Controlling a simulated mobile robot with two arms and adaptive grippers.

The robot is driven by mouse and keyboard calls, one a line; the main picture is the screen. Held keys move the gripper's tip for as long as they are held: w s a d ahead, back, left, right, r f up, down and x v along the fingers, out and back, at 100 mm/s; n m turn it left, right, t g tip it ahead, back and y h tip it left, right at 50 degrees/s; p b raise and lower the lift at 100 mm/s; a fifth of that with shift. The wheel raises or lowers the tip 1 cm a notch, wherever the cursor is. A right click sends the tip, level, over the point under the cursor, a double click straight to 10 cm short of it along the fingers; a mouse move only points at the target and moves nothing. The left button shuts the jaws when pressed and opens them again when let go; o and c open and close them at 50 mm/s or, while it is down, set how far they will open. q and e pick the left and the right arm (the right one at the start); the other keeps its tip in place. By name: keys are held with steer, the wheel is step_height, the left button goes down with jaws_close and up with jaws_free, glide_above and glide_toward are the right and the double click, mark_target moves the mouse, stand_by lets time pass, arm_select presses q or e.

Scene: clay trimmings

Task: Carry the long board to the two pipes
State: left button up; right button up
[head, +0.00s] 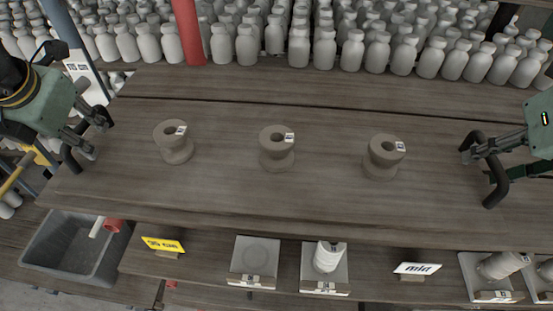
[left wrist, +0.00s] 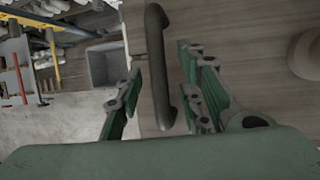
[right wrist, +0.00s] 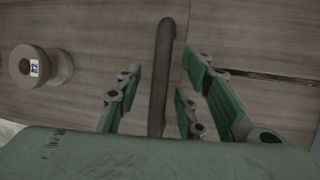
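The long board (head: 225,185) lies level across the head view, a grey-brown plank with a dark bar handle at each end. Three brown clay spools stand on it: left (head: 174,145), middle (head: 277,150), right (head: 383,157). My left gripper (head: 84,138) is at the left handle (left wrist: 157,60); in the left wrist view its fingers are open on either side of the bar. My right gripper (head: 480,152) is at the right handle (head: 494,188); in the right wrist view its fingers are open around that bar (right wrist: 161,75). A red pipe (head: 188,32) and a blue-grey pipe (head: 62,25) rise behind.
Many pale bottles (head: 350,50) crowd the area behind the board. In front, a lower shelf holds a yellow sign (head: 162,245), a white sign (head: 417,268) and several grey tiles (head: 256,258). A grey bin (head: 55,250) stands at lower left.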

arm_select(q)
steer(key=shift+w+f, duration=0.1)
steer(key=shift+w, duration=0.05)
arm_select(e)
steer(key=shift+w+a+f, duration=0.1)
steer(key=shift+w, duration=0.05)
arm_select(q)
jaws_close()
arm_select(e)
jaws_close()
